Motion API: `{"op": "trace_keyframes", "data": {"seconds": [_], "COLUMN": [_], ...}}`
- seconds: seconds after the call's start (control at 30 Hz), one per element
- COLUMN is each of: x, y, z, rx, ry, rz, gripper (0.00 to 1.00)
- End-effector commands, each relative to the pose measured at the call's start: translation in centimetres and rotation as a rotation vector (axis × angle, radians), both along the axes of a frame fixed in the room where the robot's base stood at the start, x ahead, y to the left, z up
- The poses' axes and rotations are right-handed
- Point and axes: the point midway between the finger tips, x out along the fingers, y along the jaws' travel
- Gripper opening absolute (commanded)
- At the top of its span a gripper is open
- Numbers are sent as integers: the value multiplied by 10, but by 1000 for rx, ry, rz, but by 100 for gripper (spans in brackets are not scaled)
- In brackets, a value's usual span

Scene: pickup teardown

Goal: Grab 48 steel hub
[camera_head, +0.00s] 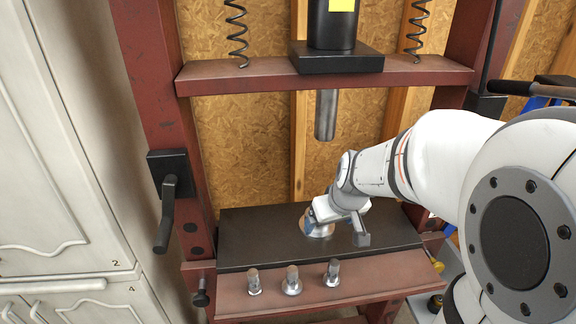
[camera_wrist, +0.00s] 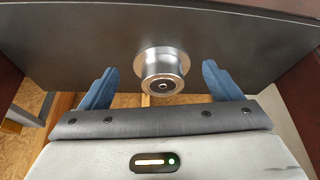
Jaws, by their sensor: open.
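A steel hub (camera_wrist: 163,66), a short shiny cylinder on a wider round flange with a bore in its end, sits on the black press plate (camera_wrist: 60,50). No number is readable on it. In the head view the hub (camera_head: 318,229) shows only in part, as my gripper (camera_head: 338,218) covers some of it. In the wrist view my gripper (camera_wrist: 159,75) is open, with one blue finger on each side of the hub and a gap to it on both sides. I cannot tell how deep the fingertips reach along it.
The black plate (camera_head: 260,252) lies in a red press frame (camera_head: 160,90). The press ram (camera_head: 326,115) hangs above it. Three steel pins (camera_head: 292,281) stand on the red front ledge (camera_head: 370,283). A lever (camera_head: 166,215) sticks out at left, near white cabinets (camera_head: 60,140).

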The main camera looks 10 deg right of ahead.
Motion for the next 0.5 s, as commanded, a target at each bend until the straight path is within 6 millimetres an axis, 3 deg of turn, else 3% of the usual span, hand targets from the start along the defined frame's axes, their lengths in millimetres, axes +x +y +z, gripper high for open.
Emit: {"op": "trace_keyframes", "data": {"seconds": [0.2,0.5], "x": [36,59], "y": [7,10], "z": [0,0], "rx": [1,0], "ry": [2,2], "rz": [0,-1], "gripper": [85,85]}}
